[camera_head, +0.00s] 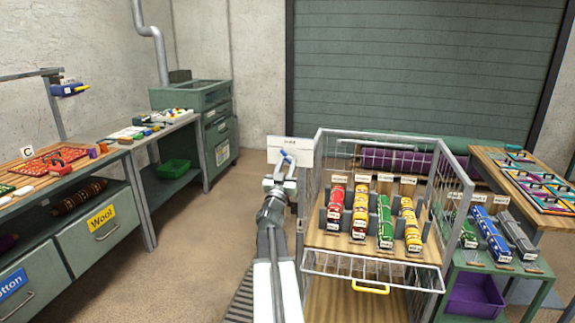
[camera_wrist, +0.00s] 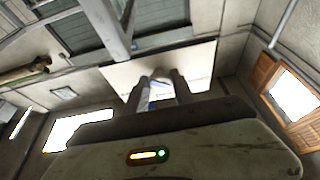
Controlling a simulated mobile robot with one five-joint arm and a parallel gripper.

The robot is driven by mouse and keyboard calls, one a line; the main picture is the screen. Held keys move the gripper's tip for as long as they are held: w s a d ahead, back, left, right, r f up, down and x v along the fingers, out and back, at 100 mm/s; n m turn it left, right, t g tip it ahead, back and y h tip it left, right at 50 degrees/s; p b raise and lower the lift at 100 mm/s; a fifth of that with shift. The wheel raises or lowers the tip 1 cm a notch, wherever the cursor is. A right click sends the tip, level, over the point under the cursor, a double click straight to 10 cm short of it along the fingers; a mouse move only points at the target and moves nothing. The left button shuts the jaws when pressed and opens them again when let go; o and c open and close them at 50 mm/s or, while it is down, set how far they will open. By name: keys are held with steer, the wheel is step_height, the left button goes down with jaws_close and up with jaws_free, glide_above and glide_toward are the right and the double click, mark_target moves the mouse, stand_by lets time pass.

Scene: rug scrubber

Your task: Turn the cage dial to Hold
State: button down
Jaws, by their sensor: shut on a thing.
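The cage (camera_head: 313,190) is a grey wire-mesh frame around a wooden shelf. A white plate (camera_head: 277,148) with small, unreadable lettering stands at its left post, and it also shows in the wrist view (camera_wrist: 202,62). A blue dial handle (camera_head: 289,157) sits at the plate, tilted. My gripper (camera_head: 284,168) reaches up to it and is shut on the handle. In the wrist view both fingers (camera_wrist: 160,88) close around a blue and white piece in front of the plate. The dial's markings are hidden or too small to read.
Several coloured rolls (camera_head: 385,222) stand in racks on the cage shelf. A wire front flap with a yellow handle (camera_head: 370,288) juts out below. A green bench with a purple bin (camera_head: 473,296) is at right. Left workbenches (camera_head: 140,140) leave open floor (camera_head: 205,235) between.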

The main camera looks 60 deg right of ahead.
steer(key=shift+m+g, duration=0.4)
steer(key=shift+m, duration=0.1)
steer(key=m+g, duration=0.1)
steer(key=m, duration=0.1)
steer(key=m+g+p, duration=0.1)
steer(key=m, duration=0.2)
steer(key=m+g, duration=0.2)
steer(key=shift+w+r+m+p, duration=0.25)
steer(key=shift+m+p, duration=0.05)
steer(key=shift+m+g+p, duration=0.9)
steer(key=shift+m, duration=1.6)
steer(key=shift+a+y, duration=0.1)
steer(key=shift+y, duration=0.2)
steer(key=c, duration=1.1)
jaws_free()
steer(key=shift+o, duration=0.2)
steer(key=shift+f, duration=0.1)
